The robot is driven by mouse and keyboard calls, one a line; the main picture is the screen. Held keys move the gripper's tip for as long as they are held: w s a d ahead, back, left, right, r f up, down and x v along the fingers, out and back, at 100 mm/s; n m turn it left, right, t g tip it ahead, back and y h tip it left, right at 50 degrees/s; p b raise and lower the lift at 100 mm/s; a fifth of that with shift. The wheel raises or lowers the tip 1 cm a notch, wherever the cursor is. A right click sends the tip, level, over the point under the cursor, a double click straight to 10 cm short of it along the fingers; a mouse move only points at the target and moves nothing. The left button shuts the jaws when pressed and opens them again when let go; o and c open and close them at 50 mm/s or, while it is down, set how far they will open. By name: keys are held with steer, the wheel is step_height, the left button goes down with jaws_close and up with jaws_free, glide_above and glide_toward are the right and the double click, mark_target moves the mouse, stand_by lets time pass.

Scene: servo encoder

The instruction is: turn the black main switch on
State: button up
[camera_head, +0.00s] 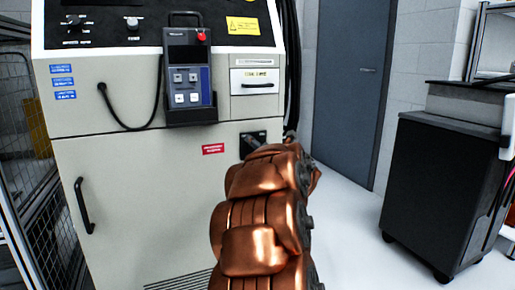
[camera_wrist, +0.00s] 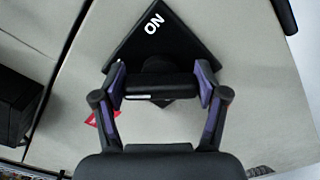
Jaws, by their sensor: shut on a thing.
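The black main switch has a square black plate (camera_wrist: 188,45) on the beige cabinet front. The handle lies crosswise in that view, level between the fingers, below the "ON" mark. In the head view the switch plate (camera_head: 248,138) shows beside a red label; my copper-coloured arm hides part of it and the handle.
The beige cabinet (camera_head: 150,200) carries a hanging control pendant (camera_head: 188,72), a looped black cable and a black door handle (camera_head: 84,205). A dark cart (camera_head: 440,190) stands at right. A grey door (camera_head: 350,90) is behind, with clear floor between. Wire fencing is at left.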

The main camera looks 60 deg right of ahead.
steer(key=shift+c, duration=1.2)
